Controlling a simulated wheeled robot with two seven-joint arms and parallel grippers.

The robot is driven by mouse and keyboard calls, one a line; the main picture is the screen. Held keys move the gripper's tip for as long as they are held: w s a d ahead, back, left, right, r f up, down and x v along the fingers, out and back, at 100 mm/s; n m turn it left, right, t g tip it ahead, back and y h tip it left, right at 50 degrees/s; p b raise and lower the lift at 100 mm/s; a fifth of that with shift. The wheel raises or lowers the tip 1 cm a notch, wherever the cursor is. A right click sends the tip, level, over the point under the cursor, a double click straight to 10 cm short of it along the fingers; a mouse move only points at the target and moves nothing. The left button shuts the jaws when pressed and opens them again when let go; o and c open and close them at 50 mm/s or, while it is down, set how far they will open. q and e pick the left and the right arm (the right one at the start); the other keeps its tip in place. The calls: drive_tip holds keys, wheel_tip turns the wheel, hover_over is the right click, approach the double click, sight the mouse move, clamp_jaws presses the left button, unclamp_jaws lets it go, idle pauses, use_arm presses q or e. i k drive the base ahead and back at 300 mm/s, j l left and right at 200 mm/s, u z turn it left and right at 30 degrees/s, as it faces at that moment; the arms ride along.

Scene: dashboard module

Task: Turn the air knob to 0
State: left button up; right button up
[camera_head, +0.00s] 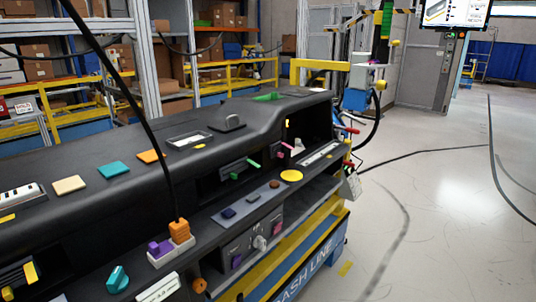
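A black dashboard module (90,160) runs from the lower left toward the middle. One is a teal knob (118,279) at the bottom left. The other is a small silver-grey knob (260,243) on a grey panel (236,250) at the lower middle, with a purple button (236,262) on its left. I cannot tell from any readable label which is the air knob, nor read the setting of either. Neither of my grippers is in view.
An orange plug (179,231) with a black cable stands on a white block with purple parts. A yellow disc (291,176) and dark buttons lie along the ledge. A blue and yellow stand bears the dashboard. Shelves with boxes fill the back. The floor (450,210) at right is mostly clear.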

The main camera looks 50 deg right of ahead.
sight(259, 242)
drive_tip(key=z, duration=1.6)
